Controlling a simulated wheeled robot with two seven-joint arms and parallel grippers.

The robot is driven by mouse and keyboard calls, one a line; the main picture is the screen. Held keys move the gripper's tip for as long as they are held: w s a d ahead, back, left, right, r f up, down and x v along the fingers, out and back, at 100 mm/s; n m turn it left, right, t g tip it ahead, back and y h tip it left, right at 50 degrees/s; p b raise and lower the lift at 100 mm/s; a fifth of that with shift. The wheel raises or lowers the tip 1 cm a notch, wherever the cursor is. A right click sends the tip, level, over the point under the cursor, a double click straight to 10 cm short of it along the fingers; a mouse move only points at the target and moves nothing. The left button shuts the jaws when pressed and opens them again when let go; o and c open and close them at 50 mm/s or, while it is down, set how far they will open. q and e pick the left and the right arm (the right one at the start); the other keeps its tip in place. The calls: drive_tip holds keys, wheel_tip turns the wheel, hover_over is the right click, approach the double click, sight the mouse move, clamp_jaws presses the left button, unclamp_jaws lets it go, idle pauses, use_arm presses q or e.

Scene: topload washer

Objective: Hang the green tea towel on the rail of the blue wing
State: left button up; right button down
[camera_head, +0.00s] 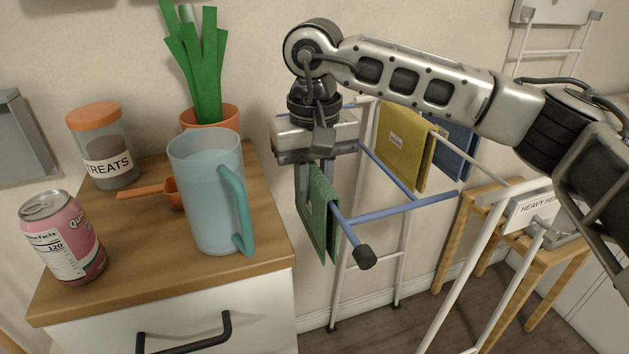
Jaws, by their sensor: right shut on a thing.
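The green tea towel (316,222) hangs folded at the left side of the blue wing (397,208) of the drying rack. My right gripper (315,186) points down and is shut on the towel's upper part. The wing's near blue rail, with a black end cap (365,257), runs close against the towel's right side. The gripper hides the towel's top, so I cannot tell whether it lies over the rail or beside it. My left gripper is not in view.
A yellow towel (403,147) and a blue towel (452,148) hang on the rack behind. Left of the gripper, a wooden-topped cabinet (140,262) holds a blue pitcher (206,190), a pink can (62,238), a treats jar (104,148), an orange scoop (160,192) and a potted plant (210,116).

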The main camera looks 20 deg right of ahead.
drive_tip(key=c, duration=1.2)
unclamp_jaws()
